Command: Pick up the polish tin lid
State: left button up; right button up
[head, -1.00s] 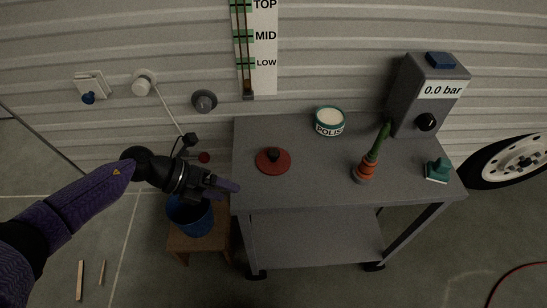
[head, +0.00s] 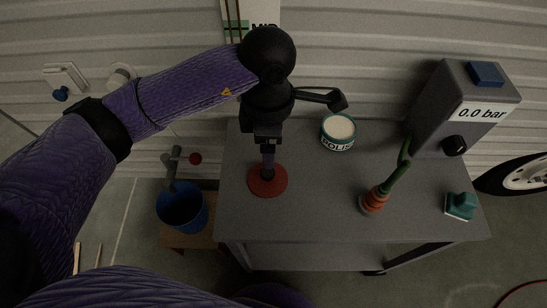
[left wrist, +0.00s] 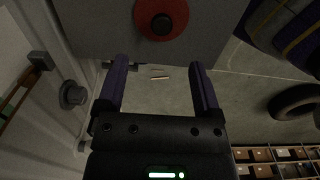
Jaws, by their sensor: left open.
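The lid (head: 267,181) is a flat red disc with a dark knob, lying on the left part of the grey cart top. The polish tin (head: 338,132), teal and white with a pale top, stands behind it to the right. My left gripper (head: 268,168) points down over the lid, and its fingers hide much of the knob. In the left wrist view, its two fingers (left wrist: 159,64) are open and empty. The lid (left wrist: 178,24) and its knob lie ahead, beyond the fingertips and roughly between them. My right gripper is not in view.
A green and orange tool (head: 374,201) stands mid-cart. A teal block (head: 461,205) and a grey gauge box (head: 455,100) are at the right. A blue bucket (head: 182,211) sits on a wooden stool left of the cart. The cart top around the lid is mostly bare.

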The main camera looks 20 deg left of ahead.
aim_at(267, 171)
pick_arm(q)
jog(key=f+b, duration=0.1)
jog(key=f, duration=0.2)
jog(key=f+b, duration=0.2)
jog(key=f, duration=0.1)
jog(key=f+b, duration=0.2)
jog(key=f, duration=0.1)
jog(key=shift+s+a+f, duration=0.2)
jog(key=shift+a+f, duration=0.05)
jog(key=shift+f, duration=0.15)
jog(key=shift+r, duration=0.1)
jog(key=shift+c, duration=0.5)
grip_shut()
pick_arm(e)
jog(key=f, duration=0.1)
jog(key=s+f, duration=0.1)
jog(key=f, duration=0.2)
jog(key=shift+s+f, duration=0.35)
